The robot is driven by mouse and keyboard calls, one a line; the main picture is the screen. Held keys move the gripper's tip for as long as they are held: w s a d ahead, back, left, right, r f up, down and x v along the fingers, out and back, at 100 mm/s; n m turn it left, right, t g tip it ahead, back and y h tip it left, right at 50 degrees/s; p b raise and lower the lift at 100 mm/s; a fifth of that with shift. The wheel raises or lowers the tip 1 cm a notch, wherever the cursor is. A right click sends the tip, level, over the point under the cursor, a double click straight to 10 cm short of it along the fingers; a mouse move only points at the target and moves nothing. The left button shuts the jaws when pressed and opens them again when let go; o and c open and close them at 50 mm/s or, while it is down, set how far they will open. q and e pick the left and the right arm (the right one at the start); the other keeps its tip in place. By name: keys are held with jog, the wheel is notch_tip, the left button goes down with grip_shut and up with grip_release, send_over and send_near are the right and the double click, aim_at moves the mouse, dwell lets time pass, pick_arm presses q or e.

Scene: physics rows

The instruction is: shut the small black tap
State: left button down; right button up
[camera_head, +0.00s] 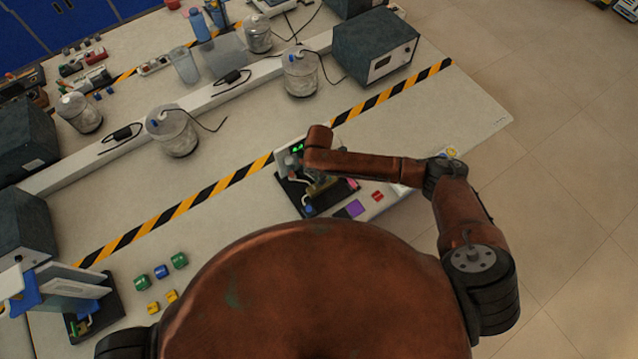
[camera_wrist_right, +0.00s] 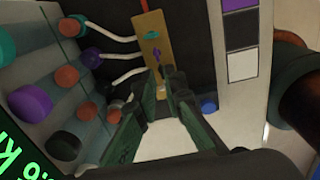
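The device with the taps stands on a black base (camera_head: 287,190) at the near edge of the table in the head view, partly covered by my right arm. In the right wrist view, a brass plate (camera_wrist_right: 152,42) carries small coloured handles, among them a teal one (camera_wrist_right: 152,36) and a purple one (camera_wrist_right: 157,56). Pale tubes run to it from the left. I cannot make out the small black tap; the dark fingertips cover the plate's lower end. My right gripper (camera_wrist_right: 169,80) is there, its tips close together; whether they touch or hold anything is unclear. My left gripper is out of view.
A panel with several coloured knobs (camera_wrist_right: 67,77) stands close left of the right gripper. A strip with coloured squares (camera_wrist_right: 242,66) lies to its right. Small coloured blocks (camera_head: 161,271) and another black-based device (camera_head: 93,313) are at the left of the table.

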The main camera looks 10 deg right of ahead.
jog(key=shift+s+d, duration=0.1)
jog(key=shift+s, duration=0.05)
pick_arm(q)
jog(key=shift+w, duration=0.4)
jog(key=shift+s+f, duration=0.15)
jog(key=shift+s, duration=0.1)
pick_arm(e)
jog(key=shift+f, duration=0.55)
pick_arm(q)
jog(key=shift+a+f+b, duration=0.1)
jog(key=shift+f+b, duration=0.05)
jog(key=shift+b, duration=0.2)
pick_arm(e)
jog(key=shift+f, duration=0.6)
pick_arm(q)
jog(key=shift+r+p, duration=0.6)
pick_arm(e)
jog(key=shift+r, duration=0.35)
grip_shut()
